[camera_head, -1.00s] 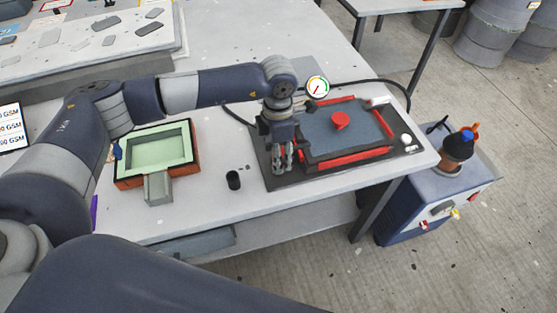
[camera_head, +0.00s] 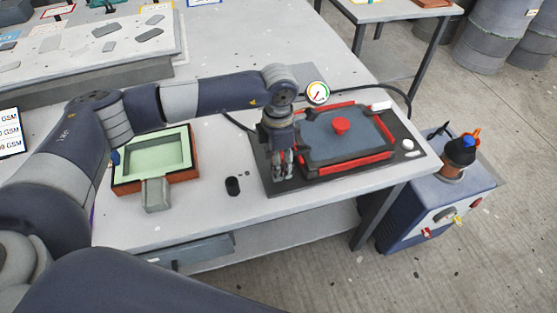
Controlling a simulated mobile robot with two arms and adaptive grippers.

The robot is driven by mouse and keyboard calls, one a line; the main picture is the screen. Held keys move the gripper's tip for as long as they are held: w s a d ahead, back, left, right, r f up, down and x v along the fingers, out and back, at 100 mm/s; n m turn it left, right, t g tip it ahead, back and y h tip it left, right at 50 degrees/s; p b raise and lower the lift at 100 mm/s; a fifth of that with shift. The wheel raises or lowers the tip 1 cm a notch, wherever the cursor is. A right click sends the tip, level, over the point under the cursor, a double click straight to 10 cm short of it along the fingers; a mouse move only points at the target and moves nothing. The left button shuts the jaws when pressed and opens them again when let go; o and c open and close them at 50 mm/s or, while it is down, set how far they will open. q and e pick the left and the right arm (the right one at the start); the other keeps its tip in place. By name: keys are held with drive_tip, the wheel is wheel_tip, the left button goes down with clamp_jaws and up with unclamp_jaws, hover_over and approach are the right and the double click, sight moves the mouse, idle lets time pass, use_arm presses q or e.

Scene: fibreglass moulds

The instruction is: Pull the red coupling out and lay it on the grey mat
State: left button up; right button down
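The red coupling (camera_head: 340,126) stands on the blue-grey sheet (camera_head: 320,148) of the red-edged mould, near its middle. My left gripper (camera_head: 283,176) points down over the left front part of the dark grey board (camera_head: 405,164) under the mould, left of the coupling and apart from it. Its fingers look close together with nothing visible between them, but their opening is too small to judge. My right gripper is out of view.
A pressure gauge (camera_head: 318,92) and a black hose (camera_head: 391,90) are behind the mould. A small black cup (camera_head: 232,186) and a green-lined box mould (camera_head: 187,178) stand to the left. A blue pump unit (camera_head: 405,215) is beyond the table's right edge.

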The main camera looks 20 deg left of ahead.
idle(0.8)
use_arm(q)
clamp_jaws()
drive_tip(key=shift+r, duration=0.15)
drive_tip(key=shift+r+p, duration=1)
drive_tip(key=shift+r, duration=1.9)
